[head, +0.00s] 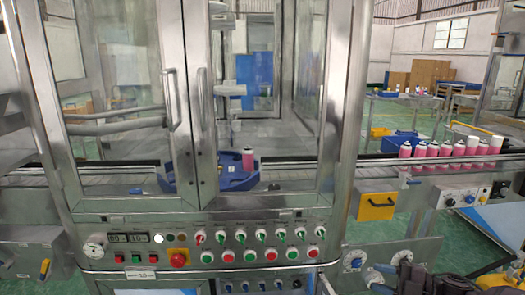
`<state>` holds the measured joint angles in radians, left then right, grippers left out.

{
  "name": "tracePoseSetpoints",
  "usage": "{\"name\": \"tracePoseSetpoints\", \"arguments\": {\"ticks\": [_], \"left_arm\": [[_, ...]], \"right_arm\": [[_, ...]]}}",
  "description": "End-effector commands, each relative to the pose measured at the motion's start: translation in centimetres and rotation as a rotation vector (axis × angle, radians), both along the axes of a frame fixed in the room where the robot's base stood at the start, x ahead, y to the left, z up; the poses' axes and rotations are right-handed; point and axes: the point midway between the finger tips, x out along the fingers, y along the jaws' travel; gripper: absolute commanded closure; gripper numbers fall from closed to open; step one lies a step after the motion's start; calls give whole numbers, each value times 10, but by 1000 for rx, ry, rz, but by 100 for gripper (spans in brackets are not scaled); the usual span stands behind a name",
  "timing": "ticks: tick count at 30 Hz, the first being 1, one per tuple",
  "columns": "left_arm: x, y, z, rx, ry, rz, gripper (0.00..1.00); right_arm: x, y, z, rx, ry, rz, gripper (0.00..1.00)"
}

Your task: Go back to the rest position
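The crimping machine stands in front of me, with steel-framed glass doors (120,90) and a front control panel (230,240). Behind the glass, a blue round holder (238,183) carries one pink can (248,160), which stands upright. On the conveyor (400,172) at the right, several pink cans with white tops (432,150) stand in a row. My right gripper (377,275) is low at the bottom right, in front of the machine and away from the cans. It is small and cut by the frame edge, so its opening is unclear. My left gripper is not in view.
The panel carries red and green buttons and a red emergency knob (178,259). A yellow-orange plate (376,206) sits on the conveyor's front. Green floor (480,225) shows at the right. A far table (405,97) and cardboard boxes (428,73) stand at the back.

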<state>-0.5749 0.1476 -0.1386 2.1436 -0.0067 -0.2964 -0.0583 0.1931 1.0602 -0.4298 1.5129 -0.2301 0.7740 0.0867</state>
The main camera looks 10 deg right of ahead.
Motion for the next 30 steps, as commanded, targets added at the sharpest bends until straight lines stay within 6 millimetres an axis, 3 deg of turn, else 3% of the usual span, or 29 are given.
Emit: {"name": "tracePoseSetpoints", "arguments": {"ticks": [1, 6, 13, 20, 30], "left_arm": [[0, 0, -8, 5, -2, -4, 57], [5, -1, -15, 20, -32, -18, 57], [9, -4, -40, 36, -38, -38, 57], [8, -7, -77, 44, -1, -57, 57], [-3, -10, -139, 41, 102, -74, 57]], "right_arm": [[-2, 21, -22, 32, 17, -40, 61], [-11, 76, -63, 126, 79, -208, 61], [-49, 128, -126, 256, 276, -448, 61], [-102, 147, -180, 373, 520, -671, 61], [-175, 136, -236, 513, 749, -942, 61]]}}
